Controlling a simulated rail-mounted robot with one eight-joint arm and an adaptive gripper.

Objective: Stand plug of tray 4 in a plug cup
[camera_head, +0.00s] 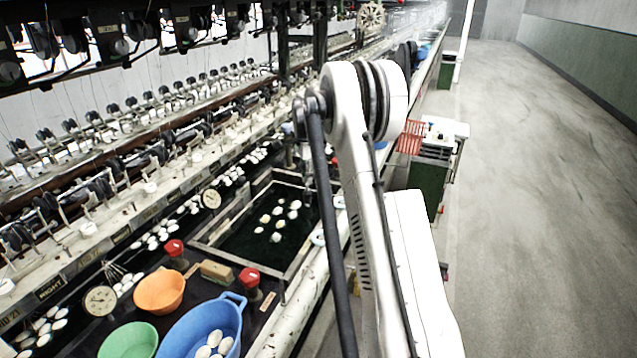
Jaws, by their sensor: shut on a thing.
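My gripper (308,178) is small and partly hidden behind my white arm. It points down over the far right part of a dark, water-filled basin with a pale frame (213,248). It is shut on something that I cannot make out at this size. White cocoons (277,237) float in the basin to the left of and below my gripper. I cannot pick out the plug of tray 4 or its number. Small pale round fittings (318,239) sit on the front rail; I cannot tell whether they are plug cups.
Two red-topped fittings (174,248) (249,277) and a tan block (216,271) stand nearer me. An orange bowl (159,291), a green bowl (128,341) and a blue tub (206,325) with cocoons are at the front.

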